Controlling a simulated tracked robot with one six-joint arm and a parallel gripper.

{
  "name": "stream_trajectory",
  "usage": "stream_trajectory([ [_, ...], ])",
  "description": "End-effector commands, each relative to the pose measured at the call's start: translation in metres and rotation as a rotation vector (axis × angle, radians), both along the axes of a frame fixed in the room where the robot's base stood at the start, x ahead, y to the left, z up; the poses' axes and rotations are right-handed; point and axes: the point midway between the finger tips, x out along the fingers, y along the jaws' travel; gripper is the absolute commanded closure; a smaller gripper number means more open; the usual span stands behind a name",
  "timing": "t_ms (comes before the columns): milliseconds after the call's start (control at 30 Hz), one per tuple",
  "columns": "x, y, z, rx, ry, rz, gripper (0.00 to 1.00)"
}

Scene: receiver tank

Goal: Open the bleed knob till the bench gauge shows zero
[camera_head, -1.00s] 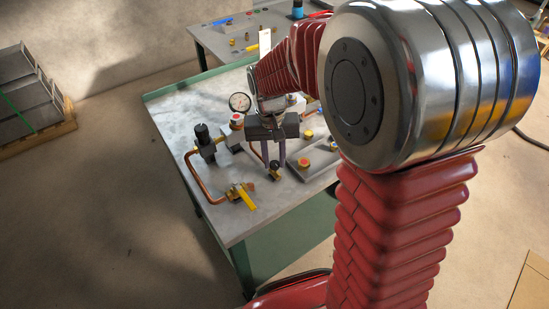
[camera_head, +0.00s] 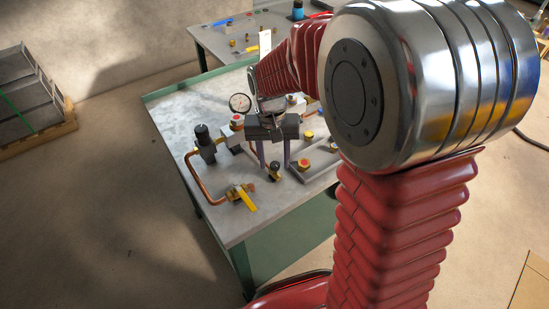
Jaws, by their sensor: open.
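A small black knob (camera_head: 274,168), which looks like the bleed knob, stands on the bench (camera_head: 190,105) below my gripper (camera_head: 275,165). My gripper points down and is open. Its two purple fingers are apart, one to each side of the knob in this view, and I see no contact. I cannot tell the exact height of the fingertips against the knob. The round white bench gauge (camera_head: 239,103) stands behind and left of the gripper; its reading is too small to make out.
Left of the gripper are a black regulator (camera_head: 204,143), a bent copper pipe (camera_head: 196,183) and a yellow lever valve (camera_head: 243,195). A grey tray (camera_head: 322,162) with red and yellow caps is at right. A second bench (camera_head: 215,42) stands behind.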

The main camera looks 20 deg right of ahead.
Motion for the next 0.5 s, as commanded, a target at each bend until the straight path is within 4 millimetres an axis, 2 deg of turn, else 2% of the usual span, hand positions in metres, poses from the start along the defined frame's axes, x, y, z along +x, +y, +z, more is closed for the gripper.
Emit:
stream_trajectory([
  [267,0.000,0.000,0.007,0.000,-0.001,0.000,0.58],
  [500,0.001,0.002,0.038,0.000,-0.003,0.001,0.58],
])
